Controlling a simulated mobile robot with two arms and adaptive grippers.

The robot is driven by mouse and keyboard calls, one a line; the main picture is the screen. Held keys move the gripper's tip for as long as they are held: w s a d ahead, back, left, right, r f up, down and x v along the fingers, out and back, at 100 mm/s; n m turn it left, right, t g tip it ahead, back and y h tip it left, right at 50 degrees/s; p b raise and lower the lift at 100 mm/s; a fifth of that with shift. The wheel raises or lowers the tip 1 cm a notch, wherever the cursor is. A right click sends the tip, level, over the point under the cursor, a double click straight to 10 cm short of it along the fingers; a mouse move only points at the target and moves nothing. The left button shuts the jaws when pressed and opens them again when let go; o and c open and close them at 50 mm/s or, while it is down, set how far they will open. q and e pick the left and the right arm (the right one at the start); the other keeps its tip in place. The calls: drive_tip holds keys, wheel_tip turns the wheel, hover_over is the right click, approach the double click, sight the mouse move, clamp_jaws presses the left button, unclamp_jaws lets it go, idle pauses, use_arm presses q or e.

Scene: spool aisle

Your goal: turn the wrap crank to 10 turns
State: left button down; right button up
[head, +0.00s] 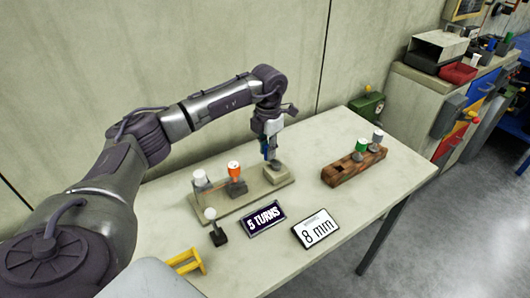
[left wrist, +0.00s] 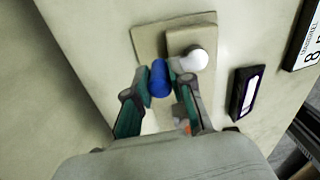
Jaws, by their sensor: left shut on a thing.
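My left gripper (head: 268,150) comes down over the right end of a pale board (head: 257,193) on the table. It is shut on a blue crank handle (left wrist: 160,78), a short upright cylinder between the fingertips in the left wrist view. Beside it is a round white hub (left wrist: 194,60) on a block (head: 275,176). In the head view the fingers hide most of the crank. A dark sign (head: 263,217) in front of the board reads "5 TURNS". My right gripper is not in view.
An orange-topped post (head: 235,170) and a white-topped post (head: 200,178) stand left of the crank. A white-ball lever (head: 211,214), a yellow bracket (head: 186,262) and an "8 mm" sign (head: 316,229) are nearer. A wooden rack (head: 352,168) stands right.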

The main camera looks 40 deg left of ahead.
use_arm(q)
drive_tip(key=m, duration=0.2)
drive_tip(key=w+m, duration=0.1)
drive_tip(key=shift+w+d+m+b, duration=0.2)
drive_tip(key=shift+d+m+b, duration=0.1)
drive_tip(key=shift+m, duration=0.1)
drive_tip(key=m, duration=0.2)
drive_tip(key=shift+w+d+m, duration=0.3)
drive_tip(key=shift+w+d, duration=0.05)
drive_tip(key=m, duration=0.2)
drive_tip(key=shift+w+d+m+b, duration=0.25)
drive_tip(key=shift+d+m+b, duration=0.05)
drive_tip(key=shift+d+m, duration=0.1)
drive_tip(key=m, duration=0.1)
drive_tip(key=d+m, duration=0.1)
drive_tip(key=m, duration=0.1)
drive_tip(key=shift+w+d+m, duration=0.15)
drive_tip(key=shift+w+m, duration=0.05)
drive_tip(key=shift+m, duration=0.1)
drive_tip(key=m, duration=0.1)
drive_tip(key=d+m, duration=0.1)
drive_tip(key=m, duration=0.1)
drive_tip(key=m+b, duration=0.1)
drive_tip(key=shift+d, duration=0.3)
drive_tip(key=shift+s+d+m, duration=0.15)
drive_tip(key=shift+d+m, duration=0.15)
drive_tip(key=shift+m, duration=0.6)
drive_tip(key=shift+s+d+m, duration=0.15)
drive_tip(key=shift+d+m, duration=0.1)
drive_tip(key=shift+m, duration=0.65)
